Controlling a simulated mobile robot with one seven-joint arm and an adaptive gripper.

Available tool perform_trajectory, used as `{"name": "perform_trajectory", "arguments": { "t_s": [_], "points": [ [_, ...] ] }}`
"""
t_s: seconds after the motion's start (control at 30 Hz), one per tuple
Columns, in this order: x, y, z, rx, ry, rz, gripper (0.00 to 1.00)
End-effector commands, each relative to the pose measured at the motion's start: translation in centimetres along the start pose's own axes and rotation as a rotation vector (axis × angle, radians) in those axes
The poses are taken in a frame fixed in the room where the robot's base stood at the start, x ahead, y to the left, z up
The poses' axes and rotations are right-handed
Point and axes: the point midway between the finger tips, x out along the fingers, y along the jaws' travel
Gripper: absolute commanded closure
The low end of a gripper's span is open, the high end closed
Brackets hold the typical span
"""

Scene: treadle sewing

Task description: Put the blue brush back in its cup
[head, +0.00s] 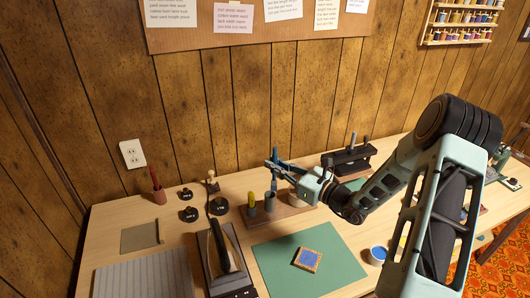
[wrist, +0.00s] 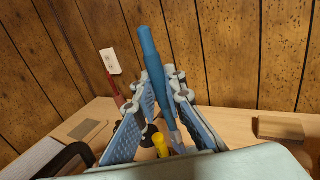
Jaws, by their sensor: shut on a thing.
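The blue brush (head: 274,180) is held roughly upright by my gripper (head: 277,165), above a wooden stand (head: 286,220) on the table. In the wrist view, the blue brush (wrist: 150,55) stands between the two fingers of my gripper (wrist: 158,88), its end rising past the fingertips. A dark grey cup (head: 269,202) on the stand is just below the brush. Whether the brush's lower end touches or enters that cup is unclear. A cup with a yellow brush (head: 251,198) stands left of it. A pale cup (head: 294,195) at right is partly hidden by my gripper.
A red brush (head: 154,180) stands in a holder at the left. Several black weights (head: 190,214) and a black iron-like tool (head: 219,250) lie left of the stand. A green mat (head: 280,258) with a blue patterned patch (head: 308,259) lies in front. A dark rack (head: 346,160) stands behind right.

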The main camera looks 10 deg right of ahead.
Motion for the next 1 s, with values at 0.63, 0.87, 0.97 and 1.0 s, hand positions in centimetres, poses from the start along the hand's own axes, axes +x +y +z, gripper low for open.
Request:
{"name": "perform_trajectory", "arguments": {
  "t_s": [0.63, 0.87, 0.97, 1.0],
  "points": [
    [3.0, -2.3, -3.0, 0.008, 0.008, -0.083, 1.00],
    [2.9, -2.2, -5.5, 0.009, 0.008, -0.083, 1.00],
    [2.9, -2.2, -6.5, 0.008, 0.008, -0.083, 1.00],
    [2.9, -2.2, -6.9, 0.008, 0.008, -0.083, 1.00]
  ]
}}
